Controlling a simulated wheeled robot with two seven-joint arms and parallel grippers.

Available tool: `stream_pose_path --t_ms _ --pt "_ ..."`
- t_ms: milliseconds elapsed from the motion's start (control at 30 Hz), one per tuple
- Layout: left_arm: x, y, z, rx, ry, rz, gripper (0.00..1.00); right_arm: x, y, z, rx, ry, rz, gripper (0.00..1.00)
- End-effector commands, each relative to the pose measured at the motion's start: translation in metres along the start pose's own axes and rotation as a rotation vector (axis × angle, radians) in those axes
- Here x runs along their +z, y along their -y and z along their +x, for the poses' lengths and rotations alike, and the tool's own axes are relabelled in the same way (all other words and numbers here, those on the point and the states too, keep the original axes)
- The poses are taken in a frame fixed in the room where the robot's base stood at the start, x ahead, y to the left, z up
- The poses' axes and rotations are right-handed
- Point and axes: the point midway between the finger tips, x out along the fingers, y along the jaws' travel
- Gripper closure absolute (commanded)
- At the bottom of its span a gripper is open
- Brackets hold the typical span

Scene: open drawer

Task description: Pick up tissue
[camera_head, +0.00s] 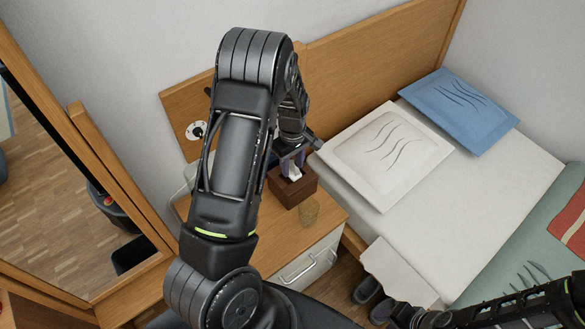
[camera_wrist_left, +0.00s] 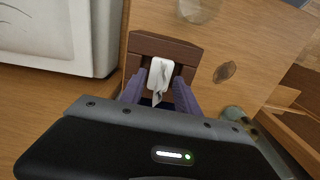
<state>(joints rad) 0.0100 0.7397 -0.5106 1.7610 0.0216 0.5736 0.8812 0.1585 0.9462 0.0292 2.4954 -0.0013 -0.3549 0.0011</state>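A white tissue (camera_head: 294,173) sticks up from a dark brown wooden tissue box (camera_head: 293,190) on the bedside table. The tissue (camera_wrist_left: 160,75) and the box (camera_wrist_left: 180,50) also show in the left wrist view. My left gripper (camera_head: 292,163) is directly above the box, pointing down. In the left wrist view its two purple fingers (camera_wrist_left: 160,90) stand apart on either side of the tissue, with the gap open around it. Whether they touch the tissue is unclear. My right arm shows at the lower right, low beside the bed; the state of its gripper cannot be made out.
A clear glass (camera_head: 309,212) stands on the wooden bedside table (camera_head: 325,222) just in front of the box. The table's white drawer (camera_head: 305,267) has a metal handle. The bed with a white pillow (camera_head: 388,150) is at right, and a mirror is at left.

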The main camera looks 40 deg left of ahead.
Motion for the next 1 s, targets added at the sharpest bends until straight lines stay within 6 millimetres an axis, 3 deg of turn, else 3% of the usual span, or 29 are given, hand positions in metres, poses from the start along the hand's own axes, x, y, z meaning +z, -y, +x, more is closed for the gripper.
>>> stream_pose_path --t_ms 67,500,1000 --pt "0.0000 0.0000 -0.0001 0.000 0.000 0.000 0.63 0.0000 0.0000 0.0000 0.000 0.000 0.000 0.67" --pt "0.0000 0.0000 -0.0001 0.000 0.000 0.000 0.99 0.0000 0.0000 0.0000 0.000 0.000 0.000 0.67" --pt "0.0000 0.0000 -0.0002 0.000 0.000 0.000 1.00 0.0000 0.0000 0.0000 0.000 0.000 0.000 0.67"
